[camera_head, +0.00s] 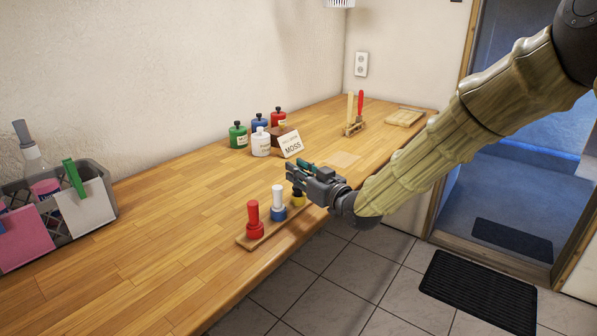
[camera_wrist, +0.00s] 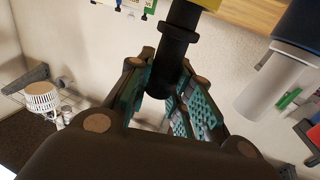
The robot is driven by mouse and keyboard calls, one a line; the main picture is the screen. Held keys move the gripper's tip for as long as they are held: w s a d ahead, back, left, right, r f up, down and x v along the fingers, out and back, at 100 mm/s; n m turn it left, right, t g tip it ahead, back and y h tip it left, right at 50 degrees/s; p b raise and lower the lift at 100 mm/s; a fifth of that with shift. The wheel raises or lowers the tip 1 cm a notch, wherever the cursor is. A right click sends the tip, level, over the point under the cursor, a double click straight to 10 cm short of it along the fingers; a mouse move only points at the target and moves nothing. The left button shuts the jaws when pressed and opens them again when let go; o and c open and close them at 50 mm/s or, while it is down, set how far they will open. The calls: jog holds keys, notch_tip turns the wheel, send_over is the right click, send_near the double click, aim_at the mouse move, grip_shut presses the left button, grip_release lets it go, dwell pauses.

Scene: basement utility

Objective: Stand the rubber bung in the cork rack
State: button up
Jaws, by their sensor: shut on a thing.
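The cork rack looks to be the wooden strip (camera_head: 252,241) along the front edge of the worktop. On it stand a red piece (camera_head: 254,222) and a white piece with a blue foot (camera_head: 278,205); the latter also shows in the wrist view (camera_wrist: 270,90). A yellow part (camera_head: 298,200) sits at the strip's far end. My gripper (camera_head: 298,178) is above that end. In the wrist view its teal-padded fingers are shut on a black collared cylinder (camera_wrist: 178,40), probably the rubber bung. Its far end is by the yellow part; I cannot tell whether it is seated.
Several coloured bottles (camera_head: 261,143) and a MOSS card (camera_head: 291,145) stand further back. A tool holder (camera_head: 354,128) and a wooden tray (camera_head: 404,117) are at the far end. A grey basket (camera_head: 97,205) is at left.

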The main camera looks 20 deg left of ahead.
jog(key=shift+f+b, duration=0.5)
jog(key=shift+f, duration=0.45)
jog(key=o, duration=1)
jog(key=shift+d, duration=0.1)
jog(key=v, duration=1.2)
jog(key=shift+r, duration=0.1)
